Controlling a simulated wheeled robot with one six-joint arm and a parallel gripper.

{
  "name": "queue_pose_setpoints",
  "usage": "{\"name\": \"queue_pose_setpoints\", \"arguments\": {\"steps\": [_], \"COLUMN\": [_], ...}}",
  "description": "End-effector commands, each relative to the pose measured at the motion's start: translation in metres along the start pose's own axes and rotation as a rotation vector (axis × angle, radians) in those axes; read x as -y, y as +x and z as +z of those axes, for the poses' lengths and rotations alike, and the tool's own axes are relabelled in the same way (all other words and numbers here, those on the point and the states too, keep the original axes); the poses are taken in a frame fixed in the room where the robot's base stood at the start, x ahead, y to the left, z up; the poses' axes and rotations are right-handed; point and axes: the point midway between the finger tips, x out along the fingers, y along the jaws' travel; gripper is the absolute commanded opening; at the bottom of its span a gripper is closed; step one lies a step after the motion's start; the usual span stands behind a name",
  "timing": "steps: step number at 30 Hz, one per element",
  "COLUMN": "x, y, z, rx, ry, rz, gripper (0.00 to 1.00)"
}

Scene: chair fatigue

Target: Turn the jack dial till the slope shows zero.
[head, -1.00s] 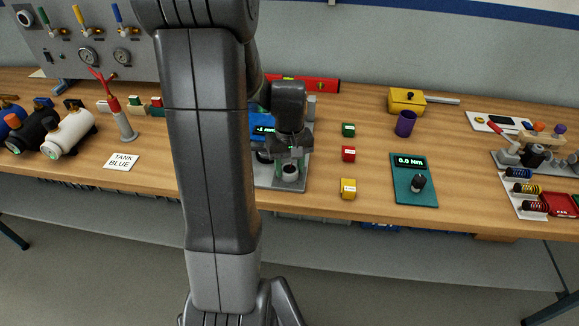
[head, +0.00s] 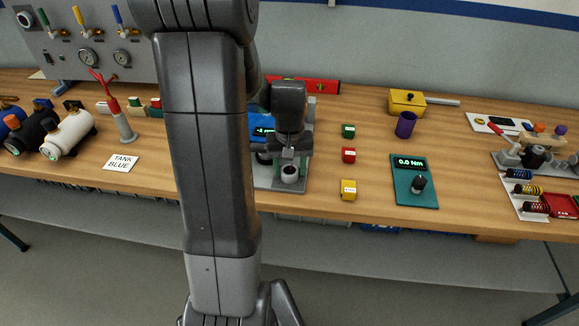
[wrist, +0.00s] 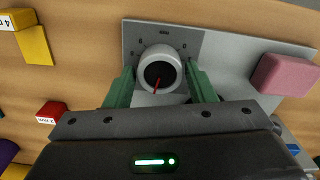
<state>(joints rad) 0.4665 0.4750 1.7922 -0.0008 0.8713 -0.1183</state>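The jack dial (wrist: 161,69) is a round grey knob with a dark face and a red pointer. In the wrist view the pointer aims down and slightly left. In the head view the dial (head: 289,174) is at the front of a grey plate (head: 270,183). My gripper (wrist: 160,77) is over it, its green fingers on either side of the knob with what look like thin gaps. In the head view my gripper (head: 289,150) is just above and behind the dial. A blue display (head: 263,131) is partly hidden by my arm, so its full number is unreadable.
Green (head: 348,131), red (head: 348,155) and yellow (head: 348,189) blocks stand right of the plate. A teal torque tester (head: 414,196) reads 0.0 Nm. A pink block (wrist: 284,75) sits on the plate's other end. A red level (head: 310,86) lies behind.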

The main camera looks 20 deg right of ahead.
Motion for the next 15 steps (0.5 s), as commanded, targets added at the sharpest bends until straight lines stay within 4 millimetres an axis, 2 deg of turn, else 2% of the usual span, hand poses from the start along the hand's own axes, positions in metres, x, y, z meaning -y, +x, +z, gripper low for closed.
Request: {"name": "queue_pose_setpoints", "arguments": {"steps": [1,2,11,15], "x": [0.0,0.0,0.0,0.0], "y": [0.0,0.0,-0.001,-0.013], "z": [0.0,0.0,0.001,0.0], "rx": [0.0,0.0,0.002,-0.001], "ry": [0.0,0.0,0.0,0.0], "rz": [0.0,0.0,-0.001,0.0], "gripper": [0.6,0.65,0.65,0.65]}}
